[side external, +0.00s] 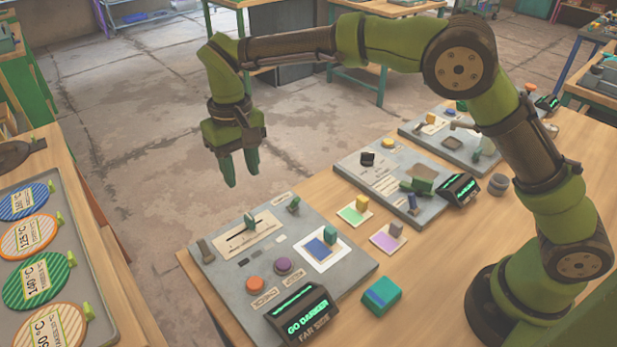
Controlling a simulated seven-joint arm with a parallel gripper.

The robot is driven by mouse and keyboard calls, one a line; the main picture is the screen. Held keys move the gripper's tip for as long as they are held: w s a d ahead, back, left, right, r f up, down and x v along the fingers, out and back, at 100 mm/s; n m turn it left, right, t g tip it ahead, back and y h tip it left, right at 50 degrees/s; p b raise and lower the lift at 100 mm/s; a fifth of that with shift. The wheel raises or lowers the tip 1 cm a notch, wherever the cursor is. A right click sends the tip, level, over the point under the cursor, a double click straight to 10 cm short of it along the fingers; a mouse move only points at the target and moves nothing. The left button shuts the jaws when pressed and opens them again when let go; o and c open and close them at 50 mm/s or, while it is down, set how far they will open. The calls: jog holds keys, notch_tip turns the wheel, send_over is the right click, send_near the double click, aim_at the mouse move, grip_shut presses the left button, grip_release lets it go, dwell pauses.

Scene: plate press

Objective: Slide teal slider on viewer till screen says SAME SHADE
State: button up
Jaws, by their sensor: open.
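The viewer is a grey panel (215,262) on the near end of the wooden bench. Its teal slider (249,222) stands upright on a pale strip with a dark slot, toward the right part of the slot. The screen (306,315) at the panel's front corner reads "GO DARKER" in green letters. My gripper (242,178) points down with its green fingers apart and empty. It appears in the air above and behind the slider in the picture, touching nothing; its exact height is hard to tell.
The panel also carries a blue patch with a teal block (330,235), an orange button (255,285) and a purple button (282,266). Colour cards and a teal-blue block (382,296) lie nearby. Two more grey panels stand farther right. A tray of labelled discs (40,280) is left.

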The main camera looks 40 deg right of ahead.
aim_at(249, 217)
notch_tip(249, 217, down, 12)
jog(key=shift+f, duration=0.1)
dwell(0.4)
grip_shut()
